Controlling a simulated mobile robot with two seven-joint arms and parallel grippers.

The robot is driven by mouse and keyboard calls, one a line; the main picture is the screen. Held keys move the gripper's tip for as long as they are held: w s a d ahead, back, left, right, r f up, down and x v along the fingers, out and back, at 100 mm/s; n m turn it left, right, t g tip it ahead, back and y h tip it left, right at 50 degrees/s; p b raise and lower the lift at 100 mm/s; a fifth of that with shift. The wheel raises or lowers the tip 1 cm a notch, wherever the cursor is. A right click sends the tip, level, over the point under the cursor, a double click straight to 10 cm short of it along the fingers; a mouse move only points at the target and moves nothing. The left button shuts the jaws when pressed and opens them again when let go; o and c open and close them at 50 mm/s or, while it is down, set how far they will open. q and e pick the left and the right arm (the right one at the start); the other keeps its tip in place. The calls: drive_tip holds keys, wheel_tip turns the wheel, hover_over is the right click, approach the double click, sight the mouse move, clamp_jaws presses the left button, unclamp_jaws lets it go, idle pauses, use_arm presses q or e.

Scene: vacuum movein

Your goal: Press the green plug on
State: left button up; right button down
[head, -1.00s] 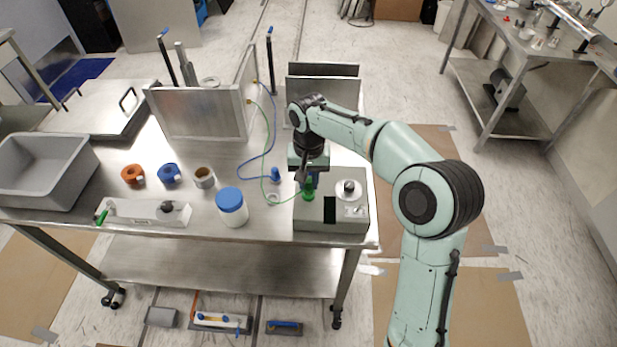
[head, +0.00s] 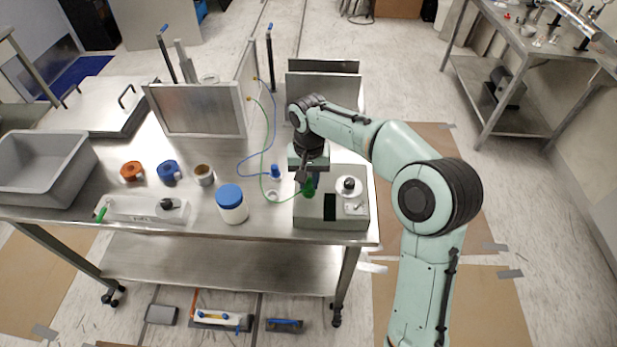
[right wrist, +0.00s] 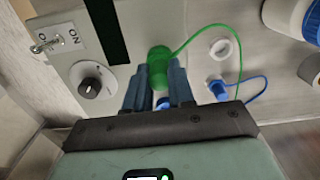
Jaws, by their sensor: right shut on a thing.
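The green plug (head: 309,188) is at the left part of the top of a grey box (head: 332,224) on the steel table. In the right wrist view the green plug (right wrist: 160,56) sits between the blue-grey fingers of my right gripper (right wrist: 161,80), with its green tube leading off to the right. My right gripper (head: 308,177) is shut on the plug from above. The plug's lower end is hidden, so I cannot tell whether it is fully seated. My left gripper is not in view.
The box carries a dark knob (right wrist: 91,86), a toggle switch (right wrist: 45,43) and a black strip. A blue plug (head: 276,172) and a white ring (head: 272,196) are left of the box. A blue-lidded jar (head: 231,203) stands further left.

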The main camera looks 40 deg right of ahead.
drive_tip(key=shift+f, duration=0.25)
idle(0.4)
drive_tip(key=shift+f, duration=0.15)
idle(1.8)
drive_tip(key=shift+s+f, duration=0.1)
drive_tip(key=shift+f, duration=0.2)
idle(0.7)
drive_tip(key=shift+c, duration=2)
unclamp_jaws()
drive_tip(key=shift+r, duration=0.1)
drive_tip(key=shift+r, duration=0.15)
